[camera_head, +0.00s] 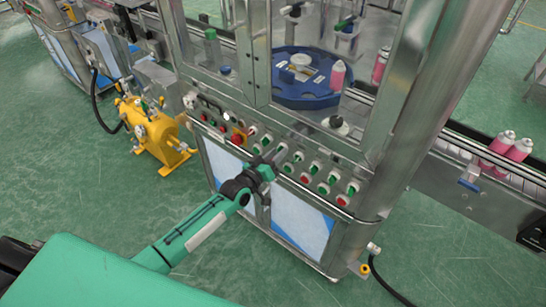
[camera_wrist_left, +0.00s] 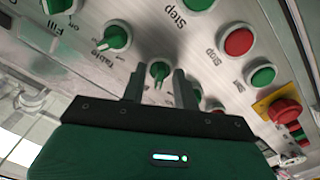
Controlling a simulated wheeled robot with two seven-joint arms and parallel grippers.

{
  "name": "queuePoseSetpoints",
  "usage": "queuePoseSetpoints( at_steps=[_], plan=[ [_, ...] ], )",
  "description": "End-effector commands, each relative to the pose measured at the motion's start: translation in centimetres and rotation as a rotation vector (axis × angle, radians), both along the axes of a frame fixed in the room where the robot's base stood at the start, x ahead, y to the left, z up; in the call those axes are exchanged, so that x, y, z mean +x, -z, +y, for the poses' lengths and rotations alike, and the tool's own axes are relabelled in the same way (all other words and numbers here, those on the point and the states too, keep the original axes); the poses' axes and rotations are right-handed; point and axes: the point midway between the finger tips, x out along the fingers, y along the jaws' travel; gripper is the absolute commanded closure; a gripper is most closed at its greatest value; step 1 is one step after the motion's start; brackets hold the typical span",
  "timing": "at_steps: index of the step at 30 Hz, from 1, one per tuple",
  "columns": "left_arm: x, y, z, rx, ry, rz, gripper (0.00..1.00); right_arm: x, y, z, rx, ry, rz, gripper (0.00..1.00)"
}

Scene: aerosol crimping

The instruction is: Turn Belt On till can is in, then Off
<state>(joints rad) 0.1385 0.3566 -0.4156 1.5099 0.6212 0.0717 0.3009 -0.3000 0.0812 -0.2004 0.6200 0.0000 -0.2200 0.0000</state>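My left gripper (camera_head: 278,155) reaches up to the front control panel (camera_head: 262,143) of the crimping machine. In the left wrist view its two fingers (camera_wrist_left: 158,84) are apart, with a green knob (camera_wrist_left: 160,70) between or just beyond their tips. I cannot tell whether they touch it, and its label is hidden. A neighbouring green knob (camera_wrist_left: 116,38) is marked Table. Pink cans (camera_head: 500,143) stand on the conveyor belt (camera_head: 455,165) at the right. Another pink can (camera_head: 337,76) is at the blue rotary table (camera_head: 300,95) inside the machine. My right gripper is not in view.
Other green buttons, a red Stop button (camera_wrist_left: 238,41) and a red emergency button on yellow (camera_wrist_left: 284,110) are close to the fingers. A metal door post (camera_head: 425,80) stands right of the panel. A yellow pump unit (camera_head: 152,130) stands on the floor at left.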

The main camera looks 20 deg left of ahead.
Motion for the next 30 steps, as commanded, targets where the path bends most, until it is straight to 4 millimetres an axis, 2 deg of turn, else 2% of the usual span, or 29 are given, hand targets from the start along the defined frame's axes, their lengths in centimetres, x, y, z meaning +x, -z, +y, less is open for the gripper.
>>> queuePoseSetpoints(
  at_steps=[5,8,18,24,30],
  plan=[
    [-1.2,0.2,0.4,0.0,0.0,0.002,0.7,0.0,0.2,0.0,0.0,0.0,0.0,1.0],
    [-2.5,0.3,0.9,0.001,0.001,0.003,0.7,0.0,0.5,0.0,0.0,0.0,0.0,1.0],
    [-8.3,0.3,3.0,0.002,0.0,0.002,0.7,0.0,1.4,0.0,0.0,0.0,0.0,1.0],
    [-11.2,0.2,4.1,0.001,0.0,0.002,0.7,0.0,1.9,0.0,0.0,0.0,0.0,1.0],
    [-12.7,0.1,4.6,0.0,0.0,0.001,0.7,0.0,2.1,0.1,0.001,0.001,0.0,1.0]
  ],
)
